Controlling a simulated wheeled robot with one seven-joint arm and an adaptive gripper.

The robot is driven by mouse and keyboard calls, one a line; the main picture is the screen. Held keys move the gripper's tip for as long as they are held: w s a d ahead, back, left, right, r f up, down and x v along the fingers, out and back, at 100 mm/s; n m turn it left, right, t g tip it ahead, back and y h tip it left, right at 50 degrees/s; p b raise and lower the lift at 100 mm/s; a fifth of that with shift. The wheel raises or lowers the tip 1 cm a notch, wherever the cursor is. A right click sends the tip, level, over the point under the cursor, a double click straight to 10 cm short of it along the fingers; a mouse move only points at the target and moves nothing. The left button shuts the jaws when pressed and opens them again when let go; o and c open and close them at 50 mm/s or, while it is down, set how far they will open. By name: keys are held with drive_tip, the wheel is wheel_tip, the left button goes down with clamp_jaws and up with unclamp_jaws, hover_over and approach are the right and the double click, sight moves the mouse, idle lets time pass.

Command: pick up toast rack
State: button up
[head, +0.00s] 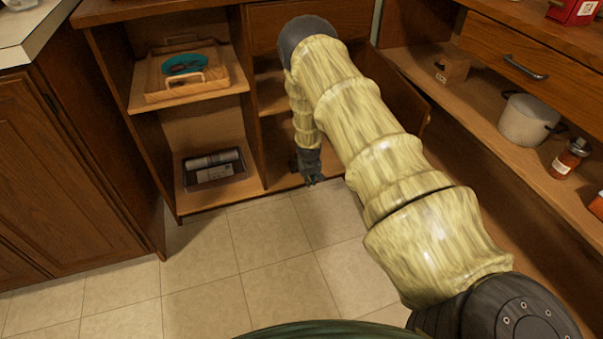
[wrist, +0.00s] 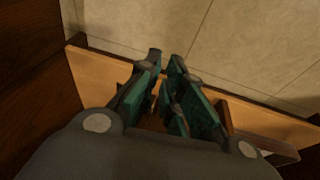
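My gripper (head: 311,181) points down at the low shelf of the open cabinet, near its front edge. It also shows in the wrist view (wrist: 165,58), its green-padded fingers close together with a narrow gap at the tips. A little brown shows between the fingers, too dark to tell what it is. No toast rack is clearly visible in the head view, where my arm hides part of the cabinet.
A wooden tray (head: 212,90) with a teal item (head: 186,65) is on the upper left shelf. A dark bin (head: 213,178) is below it. A white pot (head: 525,120) and a jar (head: 568,160) stand on the right shelf. The tiled floor (head: 270,265) is clear.

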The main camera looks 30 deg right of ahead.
drive_tip(key=w+d+b, duration=0.3)
drive_tip(key=w, duration=0.2)
drive_tip(key=w+d+t+b, duration=0.1)
drive_tip(key=w+d+b, duration=0.2)
drive_tip(key=w+b, duration=0.1)
drive_tip(key=w+d+t+y+b, duration=0.1)
drive_tip(key=w+d+b, duration=0.2)
drive_tip(key=w, duration=0.3)
drive_tip(key=shift+w+d+f+b, duration=0.1)
drive_tip(key=shift+w+f+b, duration=0.05)
drive_tip(key=shift+w+b, duration=0.15)
drive_tip(key=shift+b+x, duration=2.15)
drive_tip(key=shift+x, duration=1.55)
drive_tip(key=shift+w, duration=0.1)
drive_tip(key=shift+c, duration=0.4)
clamp_jaws()
